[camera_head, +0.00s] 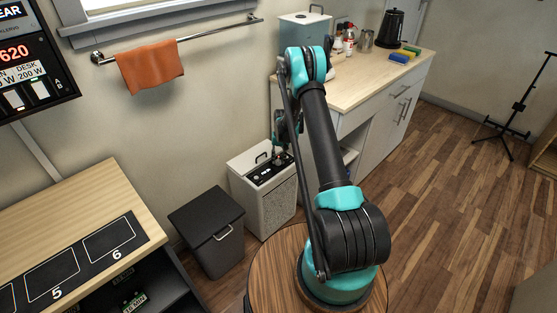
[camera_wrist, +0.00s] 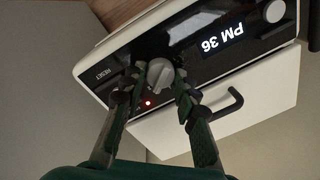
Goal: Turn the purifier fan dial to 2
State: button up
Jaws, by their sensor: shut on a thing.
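The purifier (camera_head: 262,212) is a white box with a dark top panel, standing on the floor beside the counter in the head view. In the wrist view its black panel (camera_wrist: 190,55) shows a lit "PM 36" readout, a "RESET" label and a small red light. The grey fan dial (camera_wrist: 160,74) is on that panel, with a pale pointer mark. My gripper (camera_wrist: 154,90) has its two dark fingers on either side of the dial, shut on it. The fingers hide the lower part of the dial's scale, and I cannot read its setting. In the head view my arm partly hides my gripper (camera_head: 279,150).
A black lidded bin (camera_head: 208,232) stands left of the purifier. The wooden counter (camera_head: 370,70) rises close behind and to the right. A rail with an orange towel (camera_head: 150,64) is on the wall. A second round knob (camera_wrist: 274,11) is on the panel.

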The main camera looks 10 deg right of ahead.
jog(key=shift+m, duration=0.6)
jog(key=o, duration=0.9)
jog(key=r, duration=0.8)
jog(key=d+r, duration=0.1)
jog(key=r, duration=0.3)
jog(key=shift+s, duration=0.1)
